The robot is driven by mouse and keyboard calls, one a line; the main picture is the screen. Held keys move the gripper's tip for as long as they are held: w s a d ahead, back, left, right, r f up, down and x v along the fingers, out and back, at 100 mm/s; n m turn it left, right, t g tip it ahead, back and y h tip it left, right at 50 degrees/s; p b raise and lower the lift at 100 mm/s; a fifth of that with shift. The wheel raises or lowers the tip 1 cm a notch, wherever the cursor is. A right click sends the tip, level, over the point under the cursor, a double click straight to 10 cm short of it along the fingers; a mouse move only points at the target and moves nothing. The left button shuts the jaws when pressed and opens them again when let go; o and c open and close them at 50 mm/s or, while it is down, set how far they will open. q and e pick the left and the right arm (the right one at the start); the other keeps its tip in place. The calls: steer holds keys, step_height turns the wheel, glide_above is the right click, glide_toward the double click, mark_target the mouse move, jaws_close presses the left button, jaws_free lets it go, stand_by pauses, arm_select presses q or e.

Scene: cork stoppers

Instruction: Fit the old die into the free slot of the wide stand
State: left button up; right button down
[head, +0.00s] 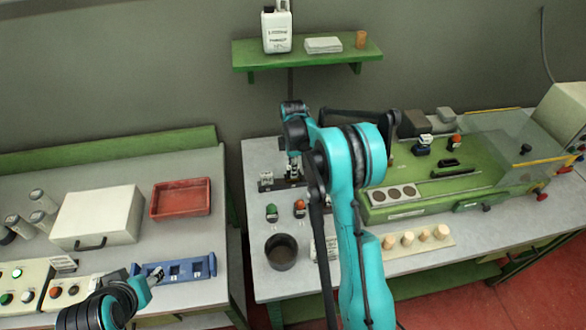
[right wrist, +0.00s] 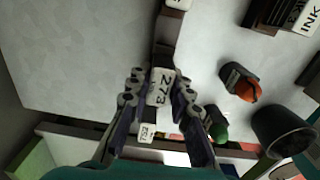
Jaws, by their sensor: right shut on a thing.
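My right gripper (head: 293,168) is shut on a pale die marked 273 (right wrist: 161,88), seen between the fingertips in the right wrist view. In the head view it is over a dark stand (head: 268,186) at the back of the right table. This brown stand (right wrist: 165,53) also shows past the held die in the right wrist view. Another pale die (right wrist: 146,132) shows beside the fingers. I cannot tell whether the held die touches the stand; the gripper hides part of it. My left gripper (head: 148,277) is near the blue rack on the left table; its jaws are unclear.
Green (head: 272,210) and orange (head: 299,205) topped items stand in front of the dark stand. A dark cup (head: 281,252) is nearer. Cork stoppers (head: 407,239) and a green machine (head: 425,205) are to the right. The left table holds a red tray (head: 181,199) and a blue rack (head: 203,267).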

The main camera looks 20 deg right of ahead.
steer(key=shift+f+b, duration=0.75)
steer(key=shift+f, duration=0.25)
steer(key=c, duration=1.3)
jaws_free()
step_height(320, 180, up, 12)
steer(key=shift+r, duration=0.1)
